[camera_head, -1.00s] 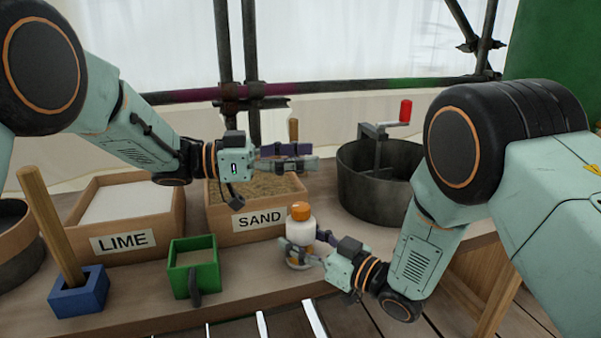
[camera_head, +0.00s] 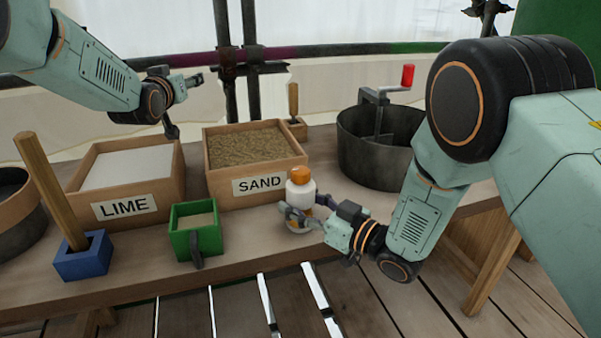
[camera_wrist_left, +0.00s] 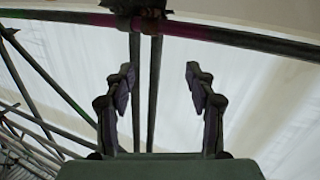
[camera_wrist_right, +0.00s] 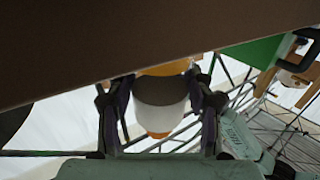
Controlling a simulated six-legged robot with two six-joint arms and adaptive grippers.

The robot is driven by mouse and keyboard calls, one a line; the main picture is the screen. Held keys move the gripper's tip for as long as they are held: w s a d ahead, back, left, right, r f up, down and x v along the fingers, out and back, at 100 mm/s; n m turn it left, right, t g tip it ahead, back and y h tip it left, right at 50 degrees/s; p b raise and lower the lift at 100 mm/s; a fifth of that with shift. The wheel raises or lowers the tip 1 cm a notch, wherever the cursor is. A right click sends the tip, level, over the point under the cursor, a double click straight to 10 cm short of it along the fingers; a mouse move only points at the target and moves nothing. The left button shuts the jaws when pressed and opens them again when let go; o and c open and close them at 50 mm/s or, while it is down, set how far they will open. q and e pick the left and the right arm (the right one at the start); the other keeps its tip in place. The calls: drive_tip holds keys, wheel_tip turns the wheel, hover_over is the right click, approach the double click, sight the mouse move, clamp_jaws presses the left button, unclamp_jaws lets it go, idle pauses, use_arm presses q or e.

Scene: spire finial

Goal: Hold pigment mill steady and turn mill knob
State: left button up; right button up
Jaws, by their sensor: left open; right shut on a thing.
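The pigment mill (camera_head: 300,194) is a white bottle-like body with orange near its base and an orange mill knob (camera_head: 300,174) on top. It stands upright on the bench in front of the sand box. My right gripper (camera_head: 304,214) is shut around its lower body from the right. In the right wrist view the mill (camera_wrist_right: 160,92) sits between the fingers, with the knob (camera_wrist_right: 158,134) lowest in the picture. My left gripper (camera_head: 198,79) is raised behind the lime box, away from the mill. In the left wrist view its fingers (camera_wrist_left: 160,80) are apart with nothing between them.
The sand box (camera_head: 215,187) is close behind the mill. A green container (camera_head: 208,240) stands left of it, with a blue block (camera_head: 82,262) holding a wooden handle farther left. The lime box (camera_head: 160,206) is behind these. A dark pot with a red-handled crank (camera_head: 365,160) is back right.

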sight(301, 169)
use_arm(q)
drive_tip(key=a+f+n+g, duration=0.1)
drive_tip(key=s+a+f+n+g+y, duration=0.1)
drive_tip(key=a+f, duration=0.1)
drive_tip(key=a+f+n+g+y, duration=0.1)
drive_tip(key=shift+s+a+f, duration=0.15)
drive_tip(key=shift+s, duration=0.2)
drive_tip(key=s+f+n+g+h, duration=0.1)
drive_tip(key=f, duration=0.1)
drive_tip(key=s+d+f+n+g+h, duration=0.1)
drive_tip(key=s+f+g, duration=0.1)
drive_tip(key=shift+n, duration=0.3)
drive_tip(key=s+d+r+n+h, duration=0.3)
drive_tip(key=d+r+h, duration=0.1)
drive_tip(key=d+h, duration=0.25)
drive_tip(key=s+d+r+n+h, duration=0.2)
drive_tip(key=d+r+h, duration=0.3)
drive_tip(key=d, duration=0.3)
drive_tip(key=s+d+f+n+g+h, duration=0.45)
drive_tip(key=s+d+n, duration=0.45)
drive_tip(key=s+n, duration=0.25)
wheel_tip(301, 169, down, 9)
drive_tip(key=s, duration=0.1)
drive_tip(key=shift+t+h, duration=0.3)
drive_tip(key=shift+t, duration=0.05)
drive_tip(key=x, duration=0.7)
drive_tip(key=shift+d+r, duration=0.15)
